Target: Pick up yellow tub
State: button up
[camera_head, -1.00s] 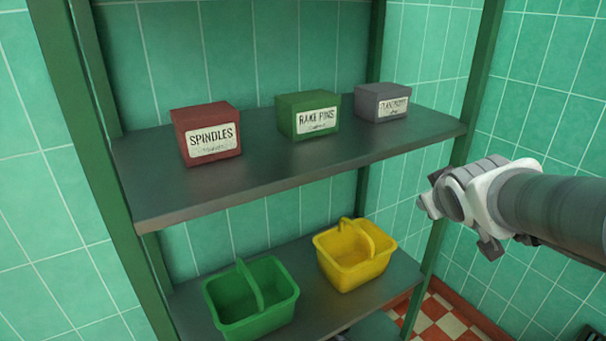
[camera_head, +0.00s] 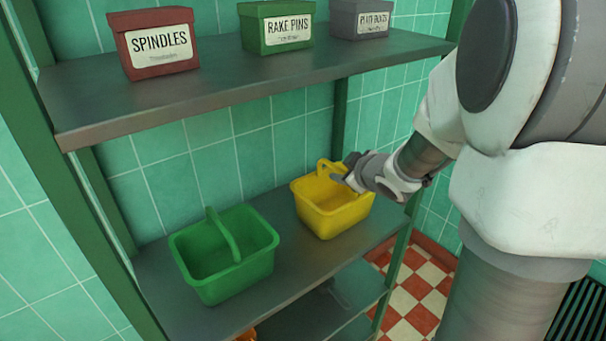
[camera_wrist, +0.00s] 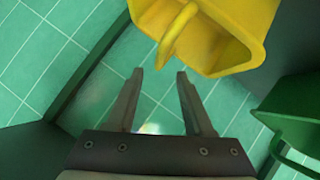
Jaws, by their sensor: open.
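The yellow tub (camera_head: 328,213) stands on the lower shelf, right of the green tub, with its handle raised across the top. It also shows at the top of the wrist view (camera_wrist: 232,48), its handle hanging into view near the fingertips. My gripper (camera_head: 350,170) is at the tub's upper right side, close to the handle. In the wrist view my gripper (camera_wrist: 160,75) has its two fingers apart with nothing between them; the handle lies just beyond the tips. I cannot tell whether a finger touches it.
The green tub (camera_head: 215,275) stands left on the same shelf (camera_head: 285,255). The upper shelf (camera_head: 230,85) overhangs, carrying a red box (camera_head: 160,65), a green box (camera_head: 285,45) and a grey box (camera_head: 362,20). A green post (camera_head: 395,265) stands just right of the yellow tub.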

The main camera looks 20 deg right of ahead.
aim_at(335, 170)
jog(key=x, duration=0.4)
jog(key=shift+b, duration=0.4)
jog(key=b+x, duration=0.1)
jog(key=x, duration=0.3)
jog(key=shift+d+f+b, duration=0.2)
jog(key=shift+f+b, duration=0.15)
jog(key=shift+w+f, duration=0.1)
jog(key=shift+w, duration=0.25)
grip_shut()
dwell(0.4)
